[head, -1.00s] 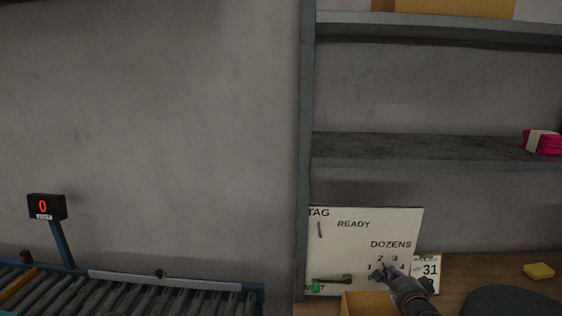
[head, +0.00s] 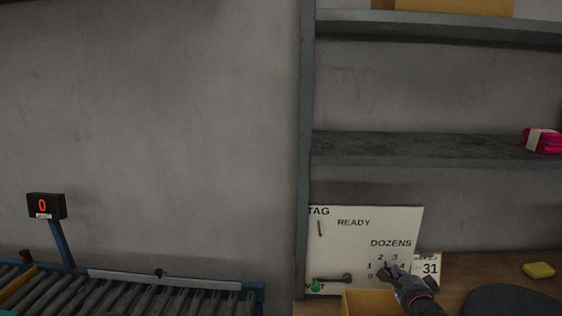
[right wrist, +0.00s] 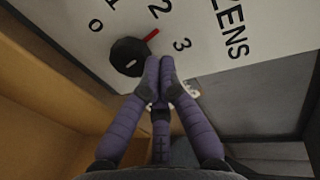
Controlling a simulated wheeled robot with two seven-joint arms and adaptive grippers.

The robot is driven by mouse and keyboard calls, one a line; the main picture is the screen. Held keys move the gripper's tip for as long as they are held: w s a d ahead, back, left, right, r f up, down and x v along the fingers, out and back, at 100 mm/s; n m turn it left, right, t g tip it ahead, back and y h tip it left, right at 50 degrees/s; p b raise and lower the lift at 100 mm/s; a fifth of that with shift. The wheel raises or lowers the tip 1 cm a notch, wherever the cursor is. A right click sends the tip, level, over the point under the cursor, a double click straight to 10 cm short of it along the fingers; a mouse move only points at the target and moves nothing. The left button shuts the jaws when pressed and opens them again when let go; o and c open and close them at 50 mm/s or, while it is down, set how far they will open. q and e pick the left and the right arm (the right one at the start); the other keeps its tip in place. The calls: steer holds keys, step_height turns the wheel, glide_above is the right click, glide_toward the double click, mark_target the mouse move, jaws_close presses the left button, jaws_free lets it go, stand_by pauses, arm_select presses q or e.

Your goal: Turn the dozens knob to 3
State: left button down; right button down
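The dozens knob (right wrist: 128,58) is a round black dial on the white panel (head: 350,250). Its red pointer (right wrist: 152,34) aims between the printed 2 and 3 in the right wrist view. In the head view the red mark (head: 387,264) shows below the 2 and 3. My right gripper (right wrist: 160,72) has its purple fingertips together beside the knob, with nothing visible between them; I cannot tell whether they touch its edge. It also shows in the head view (head: 393,271). My left gripper is not in view.
A green button (head: 315,286) and a dark lever (head: 334,278) are low on the panel. A cardboard box (head: 370,303) stands in front of it. A card marked 31 (head: 430,268) is close right of the gripper. A yellow block (head: 538,270) lies farther right.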

steer(key=shift+f, duration=0.1)
steer(key=shift+d+r, duration=0.1)
steer(key=shift+r, duration=0.1)
steer(key=shift+f+v, duration=0.2)
steer(key=shift+v, duration=0.75)
steer(key=shift+f+v, duration=0.2)
steer(key=shift+v, duration=0.75)
steer(key=shift+f+v, duration=0.2)
steer(key=shift+v, duration=0.8)
steer(key=shift+s, duration=0.15)
